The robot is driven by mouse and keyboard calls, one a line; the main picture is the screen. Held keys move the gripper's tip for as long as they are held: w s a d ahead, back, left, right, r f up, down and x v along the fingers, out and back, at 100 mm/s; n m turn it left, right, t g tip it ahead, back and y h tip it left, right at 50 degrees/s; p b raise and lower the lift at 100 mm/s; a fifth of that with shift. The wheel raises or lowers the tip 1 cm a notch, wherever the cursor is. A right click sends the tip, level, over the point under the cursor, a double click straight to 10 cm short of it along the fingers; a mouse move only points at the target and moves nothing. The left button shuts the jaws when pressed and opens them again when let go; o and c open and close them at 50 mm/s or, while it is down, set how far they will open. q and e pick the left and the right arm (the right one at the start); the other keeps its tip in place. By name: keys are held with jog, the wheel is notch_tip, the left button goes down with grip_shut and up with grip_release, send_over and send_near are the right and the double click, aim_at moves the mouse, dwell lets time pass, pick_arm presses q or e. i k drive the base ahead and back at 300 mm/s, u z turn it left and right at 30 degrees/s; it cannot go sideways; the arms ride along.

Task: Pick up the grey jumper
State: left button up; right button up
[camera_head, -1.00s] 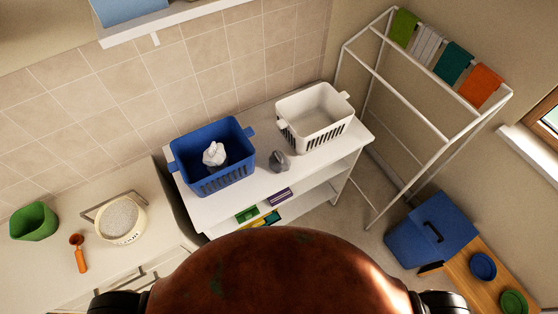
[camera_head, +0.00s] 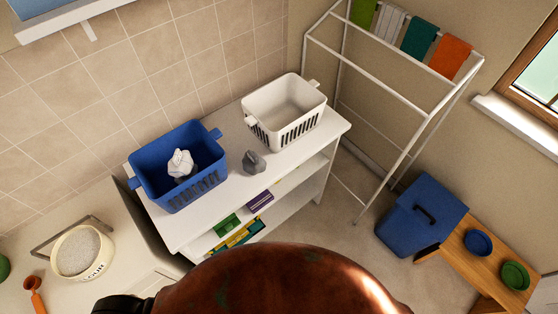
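The grey jumper (camera_head: 254,163), as far as I can tell, is the small crumpled grey bundle on top of the white shelf unit (camera_head: 226,186). It lies between the blue basket (camera_head: 206,191) on its left and the white basket (camera_head: 262,133) on its right, apart from both. A white crumpled cloth (camera_head: 180,163) is in the blue basket. The white basket looks empty. Neither of my grippers shows in the head view.
Colored folded items (camera_head: 234,238) lie on the lower shelf. A white drying rack (camera_head: 404,53) with hung cloths stands at the right. A blue lidded box (camera_head: 421,222) and a wooden bench (camera_head: 484,264) stand on the floor. A white tub (camera_head: 82,258) sits at the left.

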aim_at(253, 164)
jog(key=z, duration=1.35)
jog(key=k, duration=1.15)
jog(key=u, duration=2)
jog(key=i, duration=0.5)
jog(key=u, duration=0.05)
